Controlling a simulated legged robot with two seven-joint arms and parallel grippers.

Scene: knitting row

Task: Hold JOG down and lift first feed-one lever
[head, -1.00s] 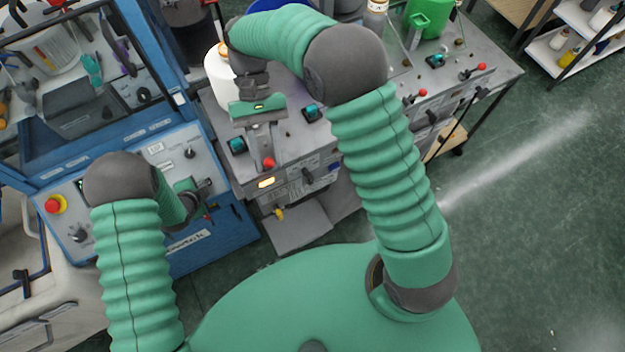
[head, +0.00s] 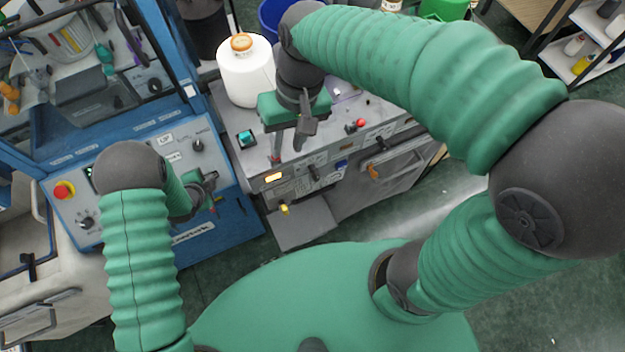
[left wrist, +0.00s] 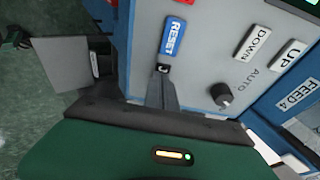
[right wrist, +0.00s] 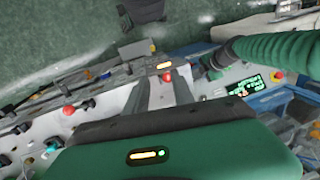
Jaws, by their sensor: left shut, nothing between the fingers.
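My left gripper (head: 212,180) is shut and empty at the blue-framed control panel (head: 120,190). In the left wrist view its fingertips (left wrist: 163,72) are at a dark spot just below the blue RESET label (left wrist: 173,35); whether they press on it I cannot tell. No JOG label is readable there. My right gripper (head: 290,146) is over the first feed unit and looks open. In the right wrist view a red lever knob (right wrist: 167,76) shows between and just beyond its fingertips (right wrist: 160,88). The lever is largely hidden in the head view.
A second red-knobbed lever (head: 360,124) stands further right along the bench. A red stop button (head: 63,190) is on the left panel.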

